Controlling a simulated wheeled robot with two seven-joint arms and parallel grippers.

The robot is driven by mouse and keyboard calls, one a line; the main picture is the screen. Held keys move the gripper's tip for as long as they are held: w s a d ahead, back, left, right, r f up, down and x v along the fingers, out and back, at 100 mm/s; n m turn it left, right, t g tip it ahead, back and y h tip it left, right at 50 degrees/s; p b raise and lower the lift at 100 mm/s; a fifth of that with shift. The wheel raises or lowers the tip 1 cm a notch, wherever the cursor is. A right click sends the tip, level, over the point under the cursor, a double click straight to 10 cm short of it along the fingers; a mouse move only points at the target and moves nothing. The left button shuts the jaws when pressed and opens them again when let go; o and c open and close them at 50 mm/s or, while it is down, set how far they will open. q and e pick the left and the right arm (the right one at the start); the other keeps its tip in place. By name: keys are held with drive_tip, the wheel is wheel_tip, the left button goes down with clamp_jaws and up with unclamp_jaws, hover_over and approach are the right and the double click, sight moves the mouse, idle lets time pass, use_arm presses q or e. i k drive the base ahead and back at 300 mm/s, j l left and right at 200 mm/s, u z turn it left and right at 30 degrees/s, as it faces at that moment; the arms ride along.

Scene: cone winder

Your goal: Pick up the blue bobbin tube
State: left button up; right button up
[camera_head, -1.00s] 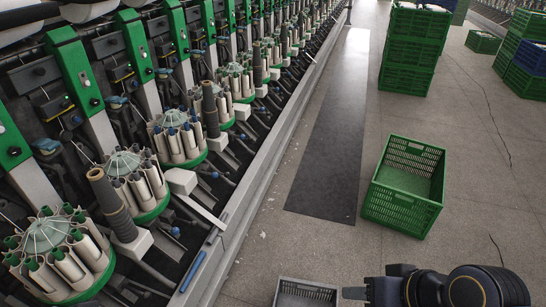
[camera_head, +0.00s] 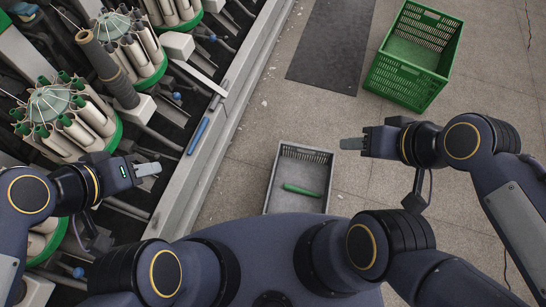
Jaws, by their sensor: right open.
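The blue bobbin tube (camera_head: 198,136) lies on the machine's front ledge, slanting along it, with nothing on top of it. My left gripper (camera_head: 148,169) is to the left of and nearer than the tube, over the machine's edge, and apart from it. I see its fingers from the side and cannot tell if they are open; nothing shows between them. My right gripper (camera_head: 352,143) is open and empty over the floor, to the right of the grey crate.
A grey crate (camera_head: 331,155) with a green tube (camera_head: 301,190) inside stands on the floor in front of me. A green crate (camera_head: 403,84) stands further right, beside a dark floor mat (camera_head: 330,45). Round magazines of tubes (camera_head: 62,112) line the machine at left.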

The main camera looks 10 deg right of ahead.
sight(204, 124)
drive_tip(key=l+u, duration=0.15)
drive_tip(key=u, duration=2.05)
drive_tip(key=k+u, duration=0.15)
drive_tip(key=k, duration=0.45)
